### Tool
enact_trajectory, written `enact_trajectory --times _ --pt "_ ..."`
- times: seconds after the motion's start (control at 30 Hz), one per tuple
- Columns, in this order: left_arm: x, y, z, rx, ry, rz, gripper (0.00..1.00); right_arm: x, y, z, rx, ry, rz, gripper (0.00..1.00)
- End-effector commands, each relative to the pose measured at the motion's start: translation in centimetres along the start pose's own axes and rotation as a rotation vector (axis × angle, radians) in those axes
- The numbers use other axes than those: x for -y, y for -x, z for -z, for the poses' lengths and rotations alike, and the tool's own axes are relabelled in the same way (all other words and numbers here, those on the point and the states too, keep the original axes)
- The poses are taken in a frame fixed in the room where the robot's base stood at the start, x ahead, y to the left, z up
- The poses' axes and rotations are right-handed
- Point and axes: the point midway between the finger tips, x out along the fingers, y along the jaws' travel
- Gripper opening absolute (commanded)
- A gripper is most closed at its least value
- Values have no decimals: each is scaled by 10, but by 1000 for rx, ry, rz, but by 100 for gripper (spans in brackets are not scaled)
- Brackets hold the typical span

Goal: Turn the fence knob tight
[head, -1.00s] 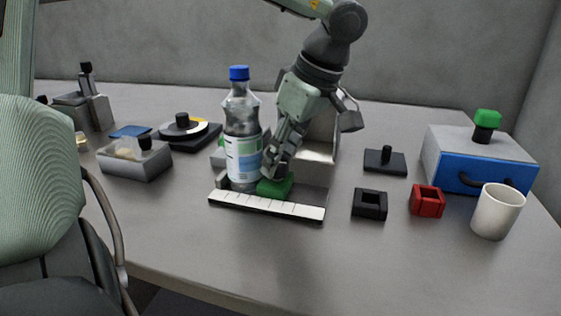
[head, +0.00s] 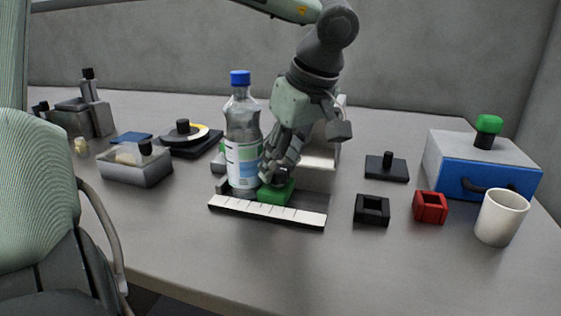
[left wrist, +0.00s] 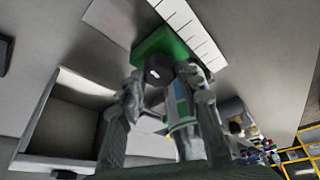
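The green fence block (head: 275,192) sits on the labeller base behind the white ruler strip (head: 266,211). It also shows in the left wrist view (left wrist: 152,44), with the dark round fence knob (left wrist: 159,70) on its near face. My left gripper (head: 274,172) reaches down from above at the block, close beside the bottle. In the left wrist view its fingertips (left wrist: 164,76) lie on both sides of the knob and look closed on it; the exact contact is hard to see. In the head view the fingers mostly hide the knob. My right gripper is not in view.
A clear bottle with a blue cap (head: 241,142) stands upright right beside the gripper. A grey bin (head: 136,166) and a reel holder (head: 186,142) are left. A black holder (head: 371,210), red holder (head: 430,207), mug (head: 501,217) and blue-fronted box (head: 484,165) are right. The front table area is clear.

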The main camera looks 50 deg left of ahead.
Motion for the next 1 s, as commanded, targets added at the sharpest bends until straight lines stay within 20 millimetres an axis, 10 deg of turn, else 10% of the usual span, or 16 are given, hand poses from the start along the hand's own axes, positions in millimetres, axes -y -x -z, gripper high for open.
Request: enact_trajectory --times 0.47,1.0 --pt "0 4 0 0 1 -1 53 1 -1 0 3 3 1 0" --pt "0 103 0 -1 2 -1 53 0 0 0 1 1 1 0"
